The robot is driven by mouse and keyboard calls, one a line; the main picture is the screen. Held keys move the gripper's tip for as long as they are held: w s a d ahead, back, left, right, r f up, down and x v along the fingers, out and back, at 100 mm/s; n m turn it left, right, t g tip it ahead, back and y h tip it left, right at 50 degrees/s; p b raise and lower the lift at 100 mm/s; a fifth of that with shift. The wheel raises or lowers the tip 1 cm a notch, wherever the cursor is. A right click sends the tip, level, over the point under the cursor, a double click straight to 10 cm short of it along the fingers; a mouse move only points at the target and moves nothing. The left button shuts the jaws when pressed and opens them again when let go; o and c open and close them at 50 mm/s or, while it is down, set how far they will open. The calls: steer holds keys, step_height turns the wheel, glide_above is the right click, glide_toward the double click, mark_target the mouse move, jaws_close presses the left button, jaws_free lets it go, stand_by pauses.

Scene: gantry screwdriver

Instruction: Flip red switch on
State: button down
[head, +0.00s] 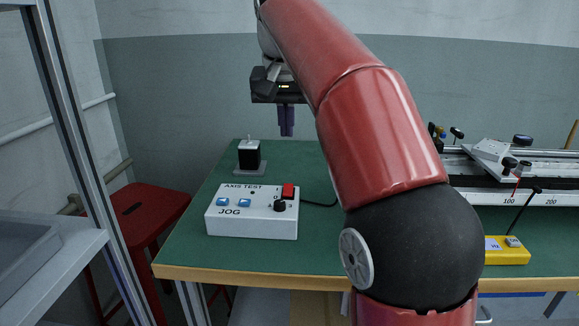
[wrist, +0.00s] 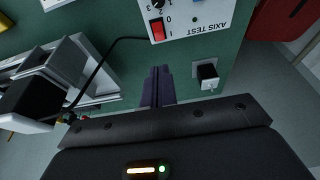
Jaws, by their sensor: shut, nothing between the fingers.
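The white control box (head: 252,224), marked AXIS TEST and JOG, sits on the green table. The red switch (head: 288,191) is at the right of its top. In the wrist view the red switch (wrist: 157,29) lies between the marks 0 and 1; its exact tilt is too small to tell. My gripper (head: 287,133) points down above the table, higher than the box and beyond it. In the wrist view my gripper (wrist: 158,72) shows its fingers shut and empty, apart from the switch.
Blue JOG buttons (head: 232,202) and a black knob (head: 280,206) share the box top. A small black motor (head: 249,155) stands behind the box. A black cable (head: 320,203) runs right. A rail assembly (head: 515,165) and a yellow meter (head: 507,250) are at right. A red stool (head: 140,208) stands left.

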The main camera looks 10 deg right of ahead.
mark_target(289, 185)
steer(key=shift+f, duration=0.1)
steer(key=b+x, duration=0.2)
steer(key=x, duration=1.2)
steer(key=shift+s, duration=0.15)
